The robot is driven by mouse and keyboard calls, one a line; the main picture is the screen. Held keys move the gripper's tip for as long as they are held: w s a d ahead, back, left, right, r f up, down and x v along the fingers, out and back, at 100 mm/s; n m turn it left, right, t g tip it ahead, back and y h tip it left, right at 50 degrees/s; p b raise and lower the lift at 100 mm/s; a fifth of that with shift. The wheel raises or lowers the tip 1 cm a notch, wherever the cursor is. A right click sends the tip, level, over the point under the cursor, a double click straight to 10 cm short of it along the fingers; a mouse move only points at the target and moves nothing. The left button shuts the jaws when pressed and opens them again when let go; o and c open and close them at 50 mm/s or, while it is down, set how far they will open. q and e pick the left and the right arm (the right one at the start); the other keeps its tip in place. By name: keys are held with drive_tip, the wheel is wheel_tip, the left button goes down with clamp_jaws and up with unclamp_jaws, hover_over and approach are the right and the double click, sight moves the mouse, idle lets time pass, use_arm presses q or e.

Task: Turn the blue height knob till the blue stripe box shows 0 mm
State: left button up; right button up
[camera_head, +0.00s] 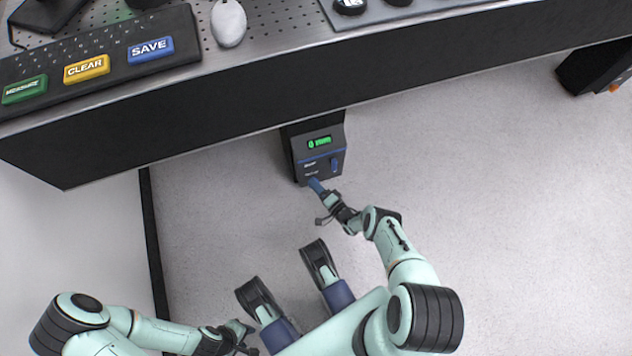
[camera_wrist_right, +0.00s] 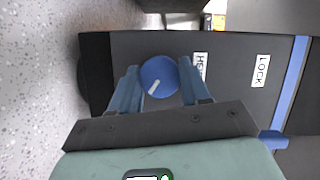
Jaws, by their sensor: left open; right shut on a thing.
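The blue stripe box (camera_head: 318,169) is a dark box below the table edge, with a blue stripe and a lit green display (camera_head: 319,143). The display seems to start with a 0; the rest is too small to read. The blue height knob (camera_wrist_right: 159,76) is round with a white pointer line, which slants down-left in the right wrist view. My right gripper (camera_head: 315,183) reaches the box's lower front; in the wrist view its two blue fingers (camera_wrist_right: 158,85) are shut on the knob from both sides. My left gripper (camera_head: 243,335) is open and empty, low at the left, away from the box.
A blue lever (camera_head: 335,165) stands on the box's right side, and a LOCK label (camera_wrist_right: 261,71) shows in the wrist view. The table's dark front (camera_head: 230,110) overhangs above. Green, yellow and blue keys and a white mouse (camera_head: 228,23) are on top.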

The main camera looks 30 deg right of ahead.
drive_tip(key=shift+w+m, duration=0.1)
drive_tip(key=shift+m, duration=0.3)
drive_tip(key=o, duration=1)
drive_tip(key=shift+o, duration=0.2)
use_arm(q)
drive_tip(key=w+r+t+p, duration=0.2)
drive_tip(key=w+r+p, duration=0.1)
drive_tip(key=w, duration=0.3)
drive_tip(key=shift+w+d+r, duration=0.4)
drive_tip(key=shift+d+r, duration=0.05)
use_arm(e)
drive_tip(key=s+d, duration=0.2)
drive_tip(key=s, duration=1.1)
drive_tip(key=shift+s+r, duration=0.15)
drive_tip(key=shift+r, duration=0.1)
